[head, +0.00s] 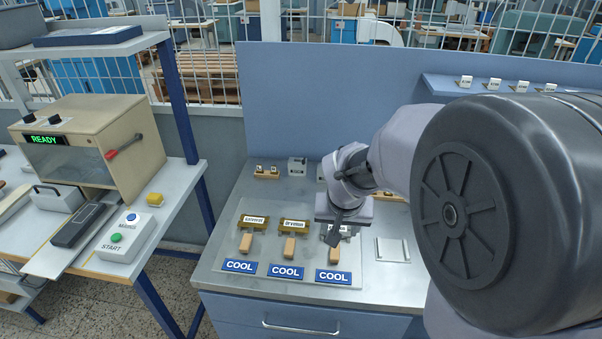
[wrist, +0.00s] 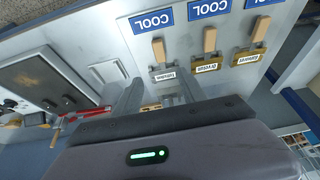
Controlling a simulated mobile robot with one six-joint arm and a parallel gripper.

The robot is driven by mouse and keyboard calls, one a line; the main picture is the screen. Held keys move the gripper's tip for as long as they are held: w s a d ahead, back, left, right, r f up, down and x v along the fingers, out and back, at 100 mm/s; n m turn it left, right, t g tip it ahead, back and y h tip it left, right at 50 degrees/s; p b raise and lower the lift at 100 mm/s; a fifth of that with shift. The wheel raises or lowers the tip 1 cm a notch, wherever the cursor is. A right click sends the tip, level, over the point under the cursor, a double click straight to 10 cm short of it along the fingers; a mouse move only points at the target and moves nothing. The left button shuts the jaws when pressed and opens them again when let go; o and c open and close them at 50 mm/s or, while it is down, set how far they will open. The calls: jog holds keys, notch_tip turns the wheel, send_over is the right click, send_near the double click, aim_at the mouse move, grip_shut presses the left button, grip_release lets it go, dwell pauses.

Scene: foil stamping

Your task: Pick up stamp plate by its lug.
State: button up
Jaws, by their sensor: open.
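Three stamp plates lie in a row, each with a wooden lug on the side toward the blue COOL signs. Two are brass: the left plate (head: 253,222) and the middle plate (head: 294,226); they also show in the wrist view (wrist: 251,54) (wrist: 207,67).
A pale square pad (head: 392,250) lies right of the plates. Small blocks and a grey box (head: 297,166) stand behind them. A blue back panel (head: 320,100) closes the bench's rear. At left stands a press (head: 95,150) showing READY, with a START button box (head: 122,236).

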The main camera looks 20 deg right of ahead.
jog(key=b, duration=0.3)
send_over(335, 256)
notch_tip(335, 256, down, 8)
jog(key=shift+f, duration=0.2)
jog(key=b+x, duration=0.2)
jog(key=x, duration=0.3)
jog(key=shift+w+d+f, duration=0.1)
jog(key=shift+w+f, duration=0.2)
jog(key=shift+w, duration=0.05)
jog(key=shift+s+r, duration=0.1)
jog(key=shift+r, duration=0.1)
grip_shut()
